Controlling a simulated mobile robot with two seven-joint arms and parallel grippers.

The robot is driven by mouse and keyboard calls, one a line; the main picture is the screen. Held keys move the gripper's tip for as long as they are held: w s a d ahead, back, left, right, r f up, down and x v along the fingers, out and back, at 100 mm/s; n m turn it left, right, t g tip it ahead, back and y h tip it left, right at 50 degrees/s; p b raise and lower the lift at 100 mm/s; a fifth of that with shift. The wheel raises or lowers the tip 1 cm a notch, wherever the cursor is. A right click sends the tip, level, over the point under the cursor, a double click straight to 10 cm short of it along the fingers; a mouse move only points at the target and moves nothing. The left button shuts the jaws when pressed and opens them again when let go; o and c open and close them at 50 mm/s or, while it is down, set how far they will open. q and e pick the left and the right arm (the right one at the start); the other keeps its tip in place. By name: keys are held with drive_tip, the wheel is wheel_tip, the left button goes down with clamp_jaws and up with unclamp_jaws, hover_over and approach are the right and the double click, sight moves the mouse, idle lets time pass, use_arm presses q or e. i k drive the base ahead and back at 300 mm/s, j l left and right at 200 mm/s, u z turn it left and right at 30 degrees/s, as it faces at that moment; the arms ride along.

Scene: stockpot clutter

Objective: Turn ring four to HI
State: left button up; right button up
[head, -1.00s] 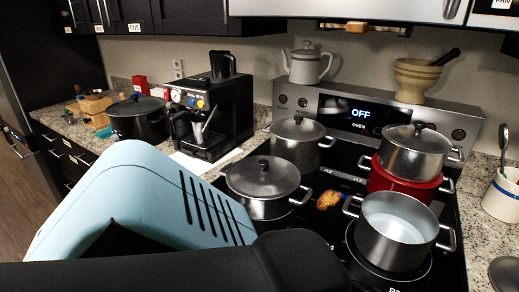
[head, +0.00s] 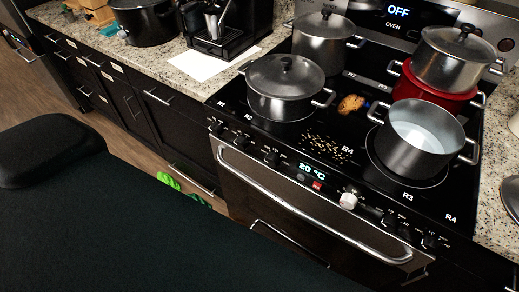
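The black glass stove (head: 232,98) fills the right half of the head view. A label R4 (head: 450,217) is printed at its front right edge, beside R3; another R4 shows near the middle. A row of small dark knobs runs along the front panel, with one at the right end (head: 430,242). Their settings are too small to read. A white knob (head: 348,200) sits right of the 20 °C display (head: 312,172). An open pot of pale liquid (head: 415,135) stands on the front right ring. Neither of my grippers is in view.
A lidded pot (head: 285,88) stands front left, another (head: 324,42) behind it. A lidded steel pot (head: 452,55) is stacked on a red pot (head: 425,90). A brown food piece (head: 350,104) and crumbs lie between. The oven handle (head: 310,205) juts out in front.

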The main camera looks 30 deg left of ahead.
sight(429, 244)
drive_tip(key=u, duration=1.25)
drive_tip(key=l, duration=1.15)
drive_tip(key=k+l+z, duration=0.1)
drive_tip(key=k+z, duration=0.15)
drive_tip(key=z, duration=0.25)
drive_tip(key=k+l+z, duration=0.2)
drive_tip(key=z, duration=0.25)
